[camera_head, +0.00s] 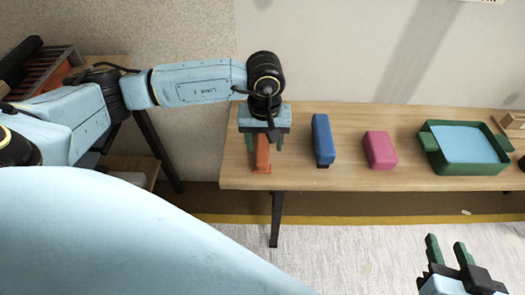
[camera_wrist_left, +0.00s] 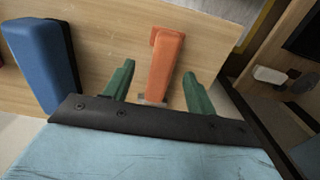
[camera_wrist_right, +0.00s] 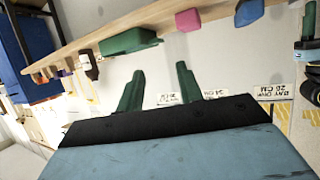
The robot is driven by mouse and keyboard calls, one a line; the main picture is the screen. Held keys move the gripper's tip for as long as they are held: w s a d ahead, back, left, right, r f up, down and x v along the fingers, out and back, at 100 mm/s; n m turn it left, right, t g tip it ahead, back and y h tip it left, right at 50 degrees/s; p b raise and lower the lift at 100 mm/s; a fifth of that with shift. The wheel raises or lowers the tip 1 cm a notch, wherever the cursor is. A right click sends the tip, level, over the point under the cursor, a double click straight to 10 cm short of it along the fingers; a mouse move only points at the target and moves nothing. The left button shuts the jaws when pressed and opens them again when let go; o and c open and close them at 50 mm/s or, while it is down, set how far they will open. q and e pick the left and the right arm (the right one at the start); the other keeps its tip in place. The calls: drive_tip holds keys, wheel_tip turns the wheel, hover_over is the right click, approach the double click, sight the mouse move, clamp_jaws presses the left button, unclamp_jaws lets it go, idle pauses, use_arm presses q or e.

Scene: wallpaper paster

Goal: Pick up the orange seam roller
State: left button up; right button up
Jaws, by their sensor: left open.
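The orange seam roller (camera_head: 262,156) lies near the left end of the wooden table. My left gripper (camera_head: 262,143) is above it with the fingers pointing down. In the left wrist view the roller (camera_wrist_left: 165,62) shows between the two green fingers of my left gripper (camera_wrist_left: 155,88), which are open, with a gap on each side. The lower end of the roller is partly hidden by the gripper. My right gripper (camera_head: 448,246) is away from the table at the lower right; its fingers are apart and empty, as the right wrist view also shows (camera_wrist_right: 160,90).
On the table (camera_head: 400,180), a blue block-shaped tool (camera_head: 323,139) stands right of the roller, then a pink block (camera_head: 380,150) and a green tray (camera_head: 465,168) with light blue inside. A wooden item (camera_head: 512,123) is at the far right. A shelf stands left, behind my arm.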

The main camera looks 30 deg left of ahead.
sight(263, 152)
use_arm(q)
drive_tip(key=shift+f, duration=0.3)
drive_tip(key=f, duration=0.1)
drive_tip(key=f+b, duration=0.1)
drive_tip(key=f, duration=0.1)
drive_tip(key=f+b, duration=0.1)
drive_tip(key=shift+a+f, duration=0.15)
drive_tip(key=shift+a, duration=0.1)
drive_tip(key=shift+f, duration=0.1)
use_arm(e)
wheel_tip(263, 152, up, 10)
drive_tip(key=w+a+t+y, duration=0.1)
drive_tip(key=a+t+y, duration=0.1)
drive_tip(key=t, duration=0.4)
drive_tip(key=shift+w+a+t+y, duration=0.15)
drive_tip(key=shift+w+t+y, duration=0.05)
drive_tip(key=shift+t+y, duration=0.1)
drive_tip(key=shift+f, duration=0.1)
use_arm(q)
drive_tip(key=shift+f+b, duration=0.25)
drive_tip(key=shift+b, duration=0.25)
use_arm(e)
drive_tip(key=shift+f, duration=0.3)
use_arm(q)
drive_tip(key=c, duration=1.1)
drive_tip(key=shift+o, duration=0.2)
drive_tip(key=shift+r, duration=0.1)
use_arm(e)
drive_tip(key=shift+r, duration=0.1)
